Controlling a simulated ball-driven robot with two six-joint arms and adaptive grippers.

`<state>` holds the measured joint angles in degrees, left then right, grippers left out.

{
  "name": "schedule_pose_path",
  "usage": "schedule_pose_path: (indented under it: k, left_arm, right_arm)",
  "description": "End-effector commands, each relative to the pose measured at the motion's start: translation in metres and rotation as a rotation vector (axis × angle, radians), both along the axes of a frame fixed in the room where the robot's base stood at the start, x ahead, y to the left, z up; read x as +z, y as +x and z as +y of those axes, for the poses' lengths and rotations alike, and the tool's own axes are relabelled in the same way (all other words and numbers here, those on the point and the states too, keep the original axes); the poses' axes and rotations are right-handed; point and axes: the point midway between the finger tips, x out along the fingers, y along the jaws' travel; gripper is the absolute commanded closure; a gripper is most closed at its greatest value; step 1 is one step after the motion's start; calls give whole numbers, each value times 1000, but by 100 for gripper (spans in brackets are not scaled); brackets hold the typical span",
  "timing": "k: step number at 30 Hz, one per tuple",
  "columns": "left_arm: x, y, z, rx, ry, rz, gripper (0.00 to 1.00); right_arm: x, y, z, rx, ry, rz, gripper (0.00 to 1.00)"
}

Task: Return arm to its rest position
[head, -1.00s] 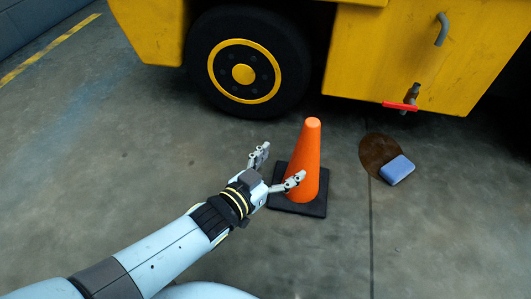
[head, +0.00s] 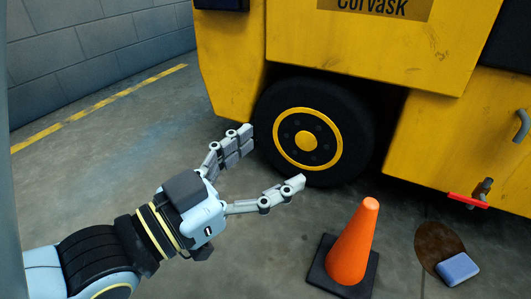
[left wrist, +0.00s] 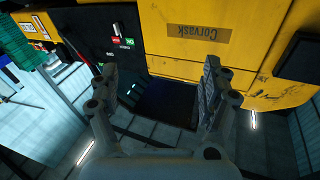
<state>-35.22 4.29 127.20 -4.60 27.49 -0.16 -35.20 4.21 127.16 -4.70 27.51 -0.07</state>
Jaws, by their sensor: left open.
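My left gripper (head: 268,166) is open and empty in the head view. It is raised above the floor, left of the orange cone and in front of the yellow vehicle's wheel in the picture. In the left wrist view its two fingers (left wrist: 158,95) stand wide apart with nothing between them. The yellow vehicle (left wrist: 190,60) shows beyond the fingers there, upside down. My left arm comes in from the lower left of the head view. My right gripper is in neither view.
An orange cone (head: 352,245) stands upright on its black base. A blue block (head: 457,268) lies at the edge of a brown stain (head: 432,243). The yellow vehicle (head: 350,50), with its black-tyred wheel (head: 350,125), fills the back. Floor at the left (head: 90,175) is clear.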

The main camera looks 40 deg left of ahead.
Motion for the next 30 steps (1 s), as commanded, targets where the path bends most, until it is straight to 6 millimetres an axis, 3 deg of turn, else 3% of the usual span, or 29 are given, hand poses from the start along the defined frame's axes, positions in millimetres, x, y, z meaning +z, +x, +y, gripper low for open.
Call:
schedule_pose_path:
  k: [12, 14, 19, 23, 26, 30]
  left_arm:
    - [-7, 0, 2, 5, 2, 38, 19]
    - [-16, -1, 5, 12, 6, 85, 19]
    - [-69, -17, 18, 43, 22, 332, 19]
    - [-117, -47, 31, 73, 33, 567, 19]
    - [-148, -82, 41, 97, 41, 753, 19]
    - [-177, -147, 55, 131, 52, 1024, 19]
  right_arm:
    - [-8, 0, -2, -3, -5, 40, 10]
    - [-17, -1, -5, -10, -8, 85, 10]
    - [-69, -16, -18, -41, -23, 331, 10]
    - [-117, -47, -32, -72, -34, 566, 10]
    - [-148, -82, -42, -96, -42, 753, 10]
    - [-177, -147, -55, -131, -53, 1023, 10]
